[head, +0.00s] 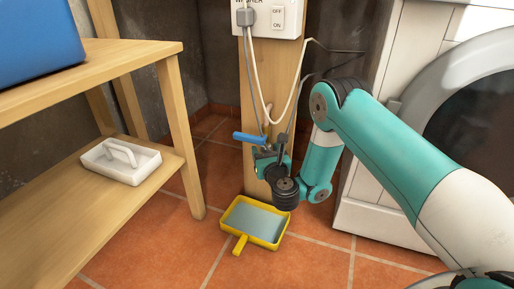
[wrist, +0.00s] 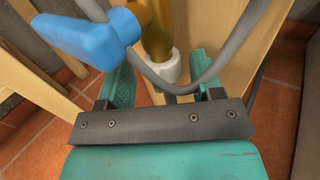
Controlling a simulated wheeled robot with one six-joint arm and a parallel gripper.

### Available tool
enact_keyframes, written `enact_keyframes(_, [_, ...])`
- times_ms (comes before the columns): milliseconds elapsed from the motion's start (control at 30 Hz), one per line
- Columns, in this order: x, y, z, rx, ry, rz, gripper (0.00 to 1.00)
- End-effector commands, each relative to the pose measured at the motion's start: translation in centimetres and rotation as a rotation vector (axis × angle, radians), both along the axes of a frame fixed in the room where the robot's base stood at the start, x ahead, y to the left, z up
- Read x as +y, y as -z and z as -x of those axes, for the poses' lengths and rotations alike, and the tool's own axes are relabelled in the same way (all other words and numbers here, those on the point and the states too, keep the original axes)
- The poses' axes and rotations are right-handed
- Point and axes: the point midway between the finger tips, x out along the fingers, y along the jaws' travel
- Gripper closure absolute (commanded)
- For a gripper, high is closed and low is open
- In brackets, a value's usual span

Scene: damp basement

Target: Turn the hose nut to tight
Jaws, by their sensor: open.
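In the wrist view a pale, whitish hose nut (wrist: 166,69) sits at the lower end of a brass tap (wrist: 154,28) on the wooden post. The tap's blue lever (wrist: 88,38) sticks out to the left; the lever also shows in the head view (head: 249,138). My gripper (wrist: 163,80) is open, with one teal finger on the left of the nut and one on the right. I cannot tell whether either finger touches it. In the head view my gripper (head: 264,158) is at the post below the lever, and the nut is hidden there.
A grey hose (wrist: 205,80) loops in front of the post, close to my right finger. A yellow tray (head: 282,233) lies on the tiles below. A wooden shelf (head: 150,48) with a blue box stands left, a washing machine (head: 395,215) right.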

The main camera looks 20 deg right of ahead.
Motion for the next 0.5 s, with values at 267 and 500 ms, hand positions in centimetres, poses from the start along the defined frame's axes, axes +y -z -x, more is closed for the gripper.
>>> enact_keyframes(267, [-0.55,0.02,-0.06,0.002,0.008,0.0,0.53])
enact_keyframes(500, [-0.5,0.01,-0.05,0.001,0.008,0.0,0.89])
